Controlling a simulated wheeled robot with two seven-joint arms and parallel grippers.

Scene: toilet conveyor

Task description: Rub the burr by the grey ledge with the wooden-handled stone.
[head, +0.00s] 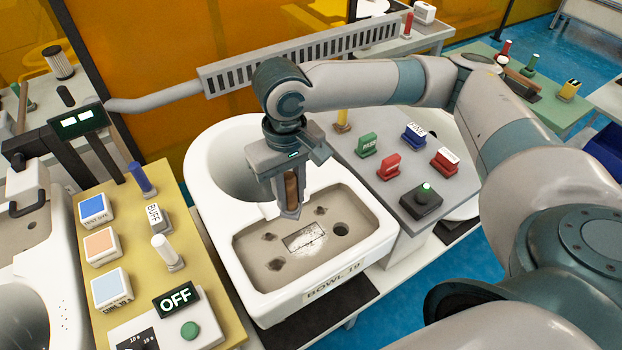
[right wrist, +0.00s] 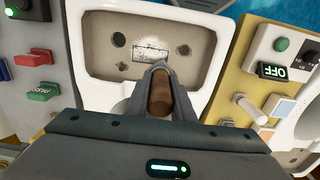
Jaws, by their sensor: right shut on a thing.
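My right gripper (head: 289,212) is shut on the wooden handle (head: 291,188) of the stone, pointing down over the recess of the white bowl (head: 262,306). The handle shows between the fingers in the right wrist view (right wrist: 161,97); the stone's working end cannot be made out. Small dark rough marks sit in the recess. One mark (head: 320,211) lies on the side of the grey ledge (head: 385,195), near a round hole (head: 340,228); it also shows in the right wrist view (right wrist: 122,66). My left gripper is not seen.
A speckled white plate (head: 304,237) lies mid-recess. Green (head: 367,146), red (head: 388,167) and blue stamps and a black button box (head: 421,202) stand on the grey ledge. A yellow panel (head: 128,205) with coloured pads and an OFF sign (head: 176,298) flanks the bowl's left.

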